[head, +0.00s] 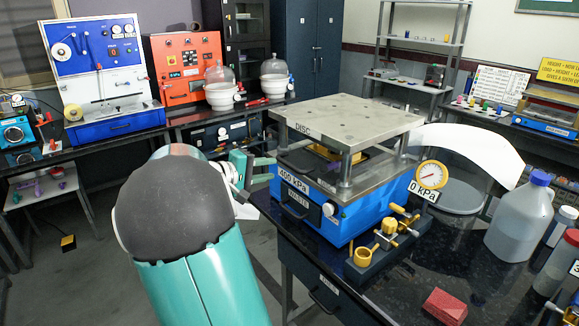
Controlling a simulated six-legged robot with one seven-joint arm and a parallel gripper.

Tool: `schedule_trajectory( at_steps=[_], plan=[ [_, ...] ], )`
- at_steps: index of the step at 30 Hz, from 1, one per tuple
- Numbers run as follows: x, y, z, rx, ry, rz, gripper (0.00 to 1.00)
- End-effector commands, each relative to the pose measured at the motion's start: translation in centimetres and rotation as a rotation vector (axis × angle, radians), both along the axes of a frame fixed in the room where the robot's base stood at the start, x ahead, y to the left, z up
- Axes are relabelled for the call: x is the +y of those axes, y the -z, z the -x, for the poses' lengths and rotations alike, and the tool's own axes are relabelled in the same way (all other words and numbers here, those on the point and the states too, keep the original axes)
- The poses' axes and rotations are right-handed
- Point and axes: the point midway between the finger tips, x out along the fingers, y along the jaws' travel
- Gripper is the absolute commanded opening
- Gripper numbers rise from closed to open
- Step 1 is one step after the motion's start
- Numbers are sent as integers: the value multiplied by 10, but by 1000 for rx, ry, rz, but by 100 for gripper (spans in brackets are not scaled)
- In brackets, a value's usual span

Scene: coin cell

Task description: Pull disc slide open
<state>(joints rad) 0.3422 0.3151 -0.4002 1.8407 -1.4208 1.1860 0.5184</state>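The press (345,200) stands on the black bench, with a grey metal top plate (350,120) marked DISC on its front edge. Its blue base carries a 400 kPa label and a drawer (297,203) marked WASTE with a dark handle. A yellowish part (345,160) shows between the plate and base; I cannot tell whether it belongs to the disc slide. My gripper (264,170) is at the press's left side, just below the top plate level. Its two green fingers look apart. My arm hides part of it, and whether it touches the press is unclear.
A gauge (431,175) reading 0 kPa and brass valves (390,235) stand at the press's right front. A red block (445,306) and a capped jug (520,218) are on the bench. A blue machine (103,75) and an orange machine (188,65) stand behind.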

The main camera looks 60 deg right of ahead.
Motion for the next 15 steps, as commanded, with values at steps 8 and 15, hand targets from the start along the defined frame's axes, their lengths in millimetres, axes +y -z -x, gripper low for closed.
schedule_trajectory(
  at_steps=[8, 15],
  plan=[
    [-48, 12, 23, 0, 2, -1, 31],
    [-73, 18, 35, -1, -1, -1, 31]
  ],
)
